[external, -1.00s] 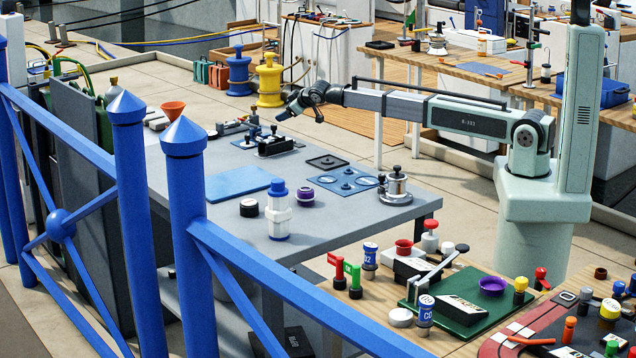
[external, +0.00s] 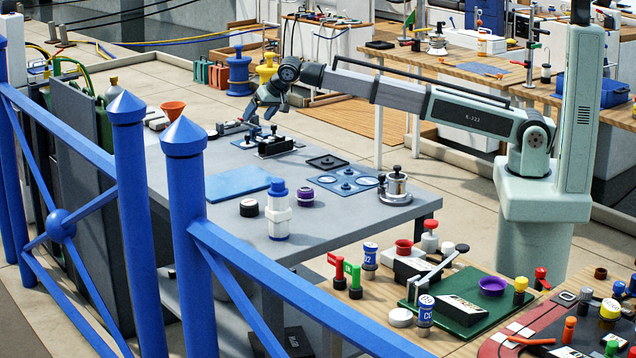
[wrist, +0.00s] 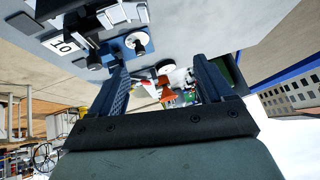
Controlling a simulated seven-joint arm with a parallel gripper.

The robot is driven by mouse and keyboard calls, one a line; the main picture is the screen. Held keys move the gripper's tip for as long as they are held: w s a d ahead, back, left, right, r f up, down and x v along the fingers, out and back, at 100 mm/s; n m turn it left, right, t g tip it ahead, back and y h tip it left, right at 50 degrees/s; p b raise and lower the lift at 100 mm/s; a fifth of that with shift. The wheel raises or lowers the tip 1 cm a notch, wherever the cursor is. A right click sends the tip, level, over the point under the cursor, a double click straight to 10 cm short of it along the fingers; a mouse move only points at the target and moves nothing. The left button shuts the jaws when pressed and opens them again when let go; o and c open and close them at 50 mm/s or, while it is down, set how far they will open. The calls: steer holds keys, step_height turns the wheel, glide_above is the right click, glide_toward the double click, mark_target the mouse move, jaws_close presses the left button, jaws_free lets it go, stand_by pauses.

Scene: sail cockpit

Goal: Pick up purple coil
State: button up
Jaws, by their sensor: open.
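Two purple round things show in the external view, and I cannot tell which is the coil. A small dark purple ring-like piece (external: 304,197) lies on the grey table, right of a white bottle with a blue cap (external: 279,212). A wider purple ring or dish (external: 491,286) sits on the green board at the front right. My gripper (external: 260,112) is over the back of the grey table, away from both, pointing down and left. In the wrist view its fingers (wrist: 163,85) are apart, with nothing visibly held. I cannot make out purple there.
A dark clamp device (external: 274,146) stands on the table near my gripper. A blue mat (external: 238,184), a blue plate with fittings (external: 347,180) and a metal pot (external: 396,187) share the grey table (external: 335,225). A blue railing (external: 190,240) stands in front.

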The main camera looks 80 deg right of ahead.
steer(key=s+a+m+g+y, duration=0.1)
steer(key=s+a+g, duration=0.15)
steer(key=a, duration=0.75)
steer(key=s+a+m+g+y, duration=0.15)
steer(key=s+a, duration=0.25)
steer(key=a, duration=0.6)
step_height(320, 180, up, 2)
steer(key=m+g, duration=0.3)
glide_above(305, 188)
steer(key=shift+y, duration=0.45)
steer(key=f, duration=0.7)
steer(key=shift+d+f, duration=0.2)
steer(key=shift+f, duration=0.1)
steer(key=shift+a+f, duration=0.15)
steer(key=shift+f, duration=2.5)
steer(key=shift+c, duration=0.2)
steer(key=c, duration=1)
steer(key=shift+r, duration=0.15)
